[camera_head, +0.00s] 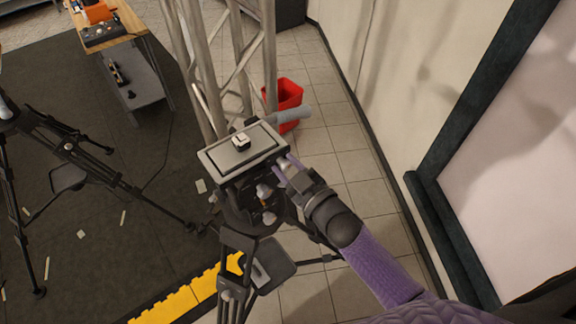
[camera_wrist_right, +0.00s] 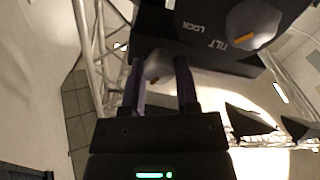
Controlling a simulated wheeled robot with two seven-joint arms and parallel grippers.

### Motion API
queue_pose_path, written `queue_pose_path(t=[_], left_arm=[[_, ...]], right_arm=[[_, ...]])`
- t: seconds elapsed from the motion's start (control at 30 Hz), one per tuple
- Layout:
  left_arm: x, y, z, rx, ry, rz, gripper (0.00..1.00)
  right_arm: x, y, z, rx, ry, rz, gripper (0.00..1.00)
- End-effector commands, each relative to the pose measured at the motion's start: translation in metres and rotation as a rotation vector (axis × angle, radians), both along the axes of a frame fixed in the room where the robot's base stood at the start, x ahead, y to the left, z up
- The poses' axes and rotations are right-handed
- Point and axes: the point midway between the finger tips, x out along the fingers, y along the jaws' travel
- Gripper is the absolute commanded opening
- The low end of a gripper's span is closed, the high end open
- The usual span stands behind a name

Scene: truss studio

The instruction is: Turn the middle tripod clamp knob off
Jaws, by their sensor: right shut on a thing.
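The tripod head (camera_head: 243,160) stands in the middle of the head view, with a flat grey plate on top. Pale knobs show on its side, an upper one (camera_head: 263,191) and a lower one (camera_head: 268,218). My right gripper (camera_head: 283,166) reaches in from the right at the head's right side. In the right wrist view my right gripper (camera_wrist_right: 160,82) is shut on a pale rounded knob (camera_wrist_right: 155,66) between its two fingers. Another pale knob (camera_wrist_right: 252,25) with an orange mark sits beside the words TILT LOCK. My left gripper is not in view.
A metal truss (camera_head: 209,60) rises behind the tripod, with a red bin (camera_head: 289,92) beside it. A grey handle (camera_head: 292,114) sticks out near the head. Another tripod (camera_head: 62,170) stands at left. A wall and dark-framed panel bound the right side.

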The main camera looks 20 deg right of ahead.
Motion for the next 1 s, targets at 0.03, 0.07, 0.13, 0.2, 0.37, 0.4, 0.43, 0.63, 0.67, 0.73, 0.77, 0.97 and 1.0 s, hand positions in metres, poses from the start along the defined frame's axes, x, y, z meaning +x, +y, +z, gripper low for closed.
queue_pose_path(t=[0.03,0.07,0.13,0.2,0.37,0.4,0.43,0.63,0.67,0.73,0.77,0.97,1.0], left_arm=[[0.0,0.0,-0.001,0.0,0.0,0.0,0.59],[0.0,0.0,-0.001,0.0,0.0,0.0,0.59],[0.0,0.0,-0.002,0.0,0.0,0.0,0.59],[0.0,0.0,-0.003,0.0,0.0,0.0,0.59],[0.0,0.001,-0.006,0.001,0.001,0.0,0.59],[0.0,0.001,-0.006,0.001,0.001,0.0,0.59],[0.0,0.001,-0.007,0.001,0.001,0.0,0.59],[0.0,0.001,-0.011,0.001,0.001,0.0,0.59],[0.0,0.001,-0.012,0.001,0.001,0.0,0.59],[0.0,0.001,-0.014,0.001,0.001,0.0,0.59],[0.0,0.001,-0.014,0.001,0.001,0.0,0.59],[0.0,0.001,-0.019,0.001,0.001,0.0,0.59],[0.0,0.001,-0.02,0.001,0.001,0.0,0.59]], right_arm=[[0.0,0.0,0.0,-0.037,-0.015,0.0,0.0],[0.0,0.0,0.0,-0.065,-0.025,0.0,0.0],[0.0,0.0,0.0,-0.126,-0.047,-0.001,0.0],[0.0,0.001,-0.001,-0.19,-0.071,-0.001,0.0],[0.0,0.001,-0.001,-0.333,-0.122,-0.001,0.0],[0.0,0.001,-0.001,-0.37,-0.136,-0.001,0.0],[0.0,0.001,-0.001,-0.396,-0.146,0.001,0.0],[-0.001,0.002,-0.003,-0.576,-0.21,0.0,0.0],[-0.001,0.002,-0.003,-0.602,-0.218,0.0,0.0],[-0.001,0.002,-0.003,-0.664,-0.242,0.0,0.0],[-0.001,0.002,-0.003,-0.689,-0.252,0.0,0.0],[-0.001,0.002,-0.004,-0.854,-0.311,0.0,0.0],[-0.001,0.002,-0.004,-0.882,-0.321,0.0,0.0]])
